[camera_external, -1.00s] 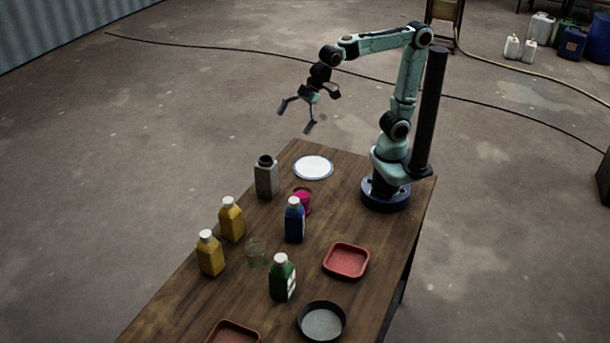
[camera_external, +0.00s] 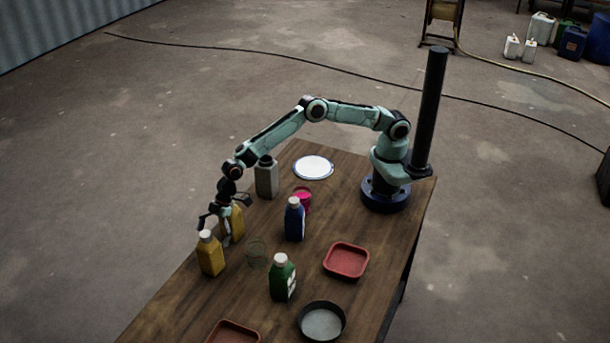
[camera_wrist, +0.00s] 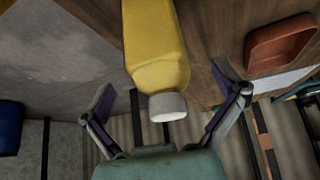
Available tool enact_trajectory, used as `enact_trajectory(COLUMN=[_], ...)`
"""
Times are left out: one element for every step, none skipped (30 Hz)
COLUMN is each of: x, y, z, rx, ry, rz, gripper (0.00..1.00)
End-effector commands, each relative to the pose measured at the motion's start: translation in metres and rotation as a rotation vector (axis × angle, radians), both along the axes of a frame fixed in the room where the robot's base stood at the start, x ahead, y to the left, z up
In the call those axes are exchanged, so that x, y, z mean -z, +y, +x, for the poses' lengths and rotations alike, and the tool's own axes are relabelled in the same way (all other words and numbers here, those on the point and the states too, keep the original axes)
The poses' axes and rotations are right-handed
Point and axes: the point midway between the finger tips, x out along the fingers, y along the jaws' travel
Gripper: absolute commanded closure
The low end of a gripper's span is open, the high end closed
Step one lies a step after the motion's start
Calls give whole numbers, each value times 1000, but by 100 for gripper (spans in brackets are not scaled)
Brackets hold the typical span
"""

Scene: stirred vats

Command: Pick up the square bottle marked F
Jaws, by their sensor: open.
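Two yellow square bottles with white caps stand near the table's left edge, a rear one (camera_external: 237,222) and a front one (camera_external: 211,258). My gripper (camera_external: 224,220) is open at the rear yellow bottle and partly covers it. In the wrist view, a yellow bottle (camera_wrist: 156,45) lies between the spread fingers, its white cap (camera_wrist: 168,106) nearest the palm. A gap shows between each finger and the bottle. A blue bottle (camera_external: 295,222) and a green bottle (camera_external: 282,280) stand to the right. I cannot read a letter F on any bottle.
A clear glass (camera_external: 257,253) stands just right of the yellow bottles. A grey bottle (camera_external: 267,180) stands behind them. A pink-filled cup (camera_external: 303,200), white plate (camera_external: 313,168), red tray (camera_external: 346,261) and round pan (camera_external: 322,322) are farther right.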

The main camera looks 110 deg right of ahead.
Motion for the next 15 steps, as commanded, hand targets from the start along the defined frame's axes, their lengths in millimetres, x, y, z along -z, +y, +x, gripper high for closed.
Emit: enact_trajectory(x=[9,13,18,20,23,26,27,29,31,31,32,32,32,32,32], y=[4,5,6,7,8,9,10,11,11,12,12,12,12,12,12], z=[4,6,8,10,12,13,15,15,16,17,17,17,17,17,17], rx=[-1,0,0,0,-1,-1,-1,-1,-1,-1,-1,0,0,0,0], ry=[1,2,2,2,1,1,0,0,1,0,0,-1,-1,-1,-1], rz=[0,1,1,1,0,0,0,0,-1,0,0,-1,-1,-1,-1], gripper=[5,5,5,5,5,5,5,5,5,5,5,5,5,5,5])
